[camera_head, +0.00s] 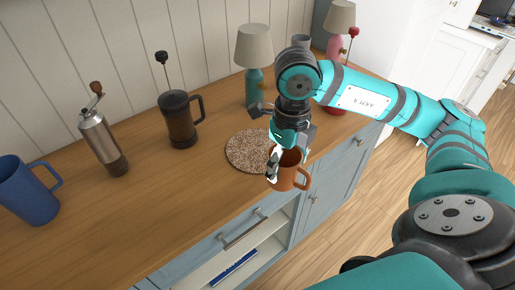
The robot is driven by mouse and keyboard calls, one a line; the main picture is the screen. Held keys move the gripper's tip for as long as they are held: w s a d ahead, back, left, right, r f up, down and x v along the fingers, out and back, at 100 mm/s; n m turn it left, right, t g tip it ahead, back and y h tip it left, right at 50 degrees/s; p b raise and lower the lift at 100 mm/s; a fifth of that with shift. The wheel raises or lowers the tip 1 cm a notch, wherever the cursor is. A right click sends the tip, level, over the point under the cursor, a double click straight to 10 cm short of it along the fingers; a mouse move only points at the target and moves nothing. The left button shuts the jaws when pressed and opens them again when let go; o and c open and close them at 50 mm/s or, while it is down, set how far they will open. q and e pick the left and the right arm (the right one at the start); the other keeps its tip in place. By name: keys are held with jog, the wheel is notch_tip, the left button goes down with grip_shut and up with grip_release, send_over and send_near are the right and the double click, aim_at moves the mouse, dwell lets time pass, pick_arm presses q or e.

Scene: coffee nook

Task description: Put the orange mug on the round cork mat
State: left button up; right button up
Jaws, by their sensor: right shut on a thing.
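The orange mug (286,173) is in my right gripper (283,161), which is shut on it. It is upright, with its handle to the right, and appears in front of the counter's front edge. The round cork mat (247,150) lies on the wooden counter, just left of and behind the mug. Its right part is hidden behind my right gripper. No other thing rests on the visible part of the mat. My left gripper is not in view.
A black french press (179,121), a steel grinder (102,143) and a blue mug (26,190) stand left on the counter (165,205). A teal lamp (253,88) stands behind the mat.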

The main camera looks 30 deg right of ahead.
jog(key=shift+w+d+r, duration=0.1)
jog(key=shift+w+d, duration=0.05)
jog(key=shift+w, duration=0.05)
jog(key=shift+m, duration=0.3)
jog(key=shift+w+d+f+p, duration=0.7)
jog(key=shift+w+p, duration=0.25)
jog(key=shift+w, duration=1.55)
jog(key=shift+w+d+f+p, duration=0.45)
jog(key=shift+w+f+p, duration=0.45)
jog(key=shift+w, duration=1.65)
jog(key=shift+w+d+f+p, duration=0.65)
jog(key=shift+w+p, duration=0.35)
jog(key=shift+w, duration=1.5)
jog(key=shift+f, duration=0.3)
jog(key=shift+f, duration=0.1)
jog(key=o, duration=1.5)
